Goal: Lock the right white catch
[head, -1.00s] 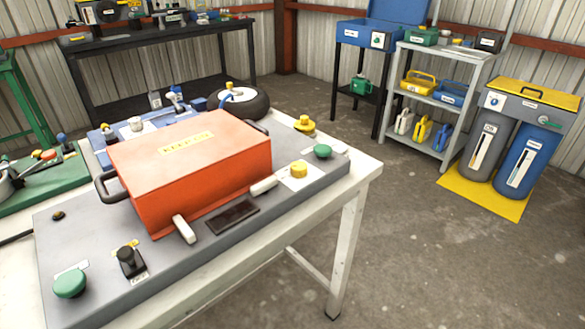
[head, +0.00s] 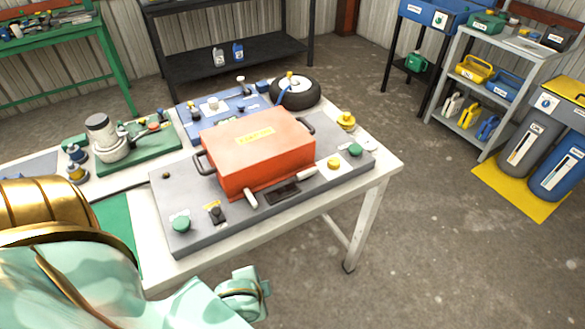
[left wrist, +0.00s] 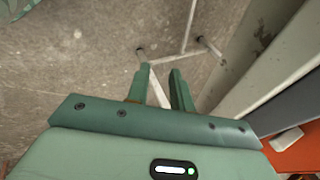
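An orange-red box (head: 255,148) with a yellow label and dark side handles sits on a grey base plate (head: 190,236) on the white table. Two white catches are at its front lower edge: the left catch (head: 250,198) points toward me, and the right catch (head: 306,173) lies slanted along the front edge. My left arm comes in at lower left in the head view. In the left wrist view my left gripper (left wrist: 158,74) is open and empty, over the floor beside the table. A white catch (left wrist: 287,138) shows there at lower right; I cannot tell which. My right gripper is not in view.
Green knobs (head: 181,222), a yellow knob (head: 334,162) and a black switch (head: 216,212) stand on the plate around the box. A blue board (head: 232,117) and a wheel (head: 296,93) lie behind it.

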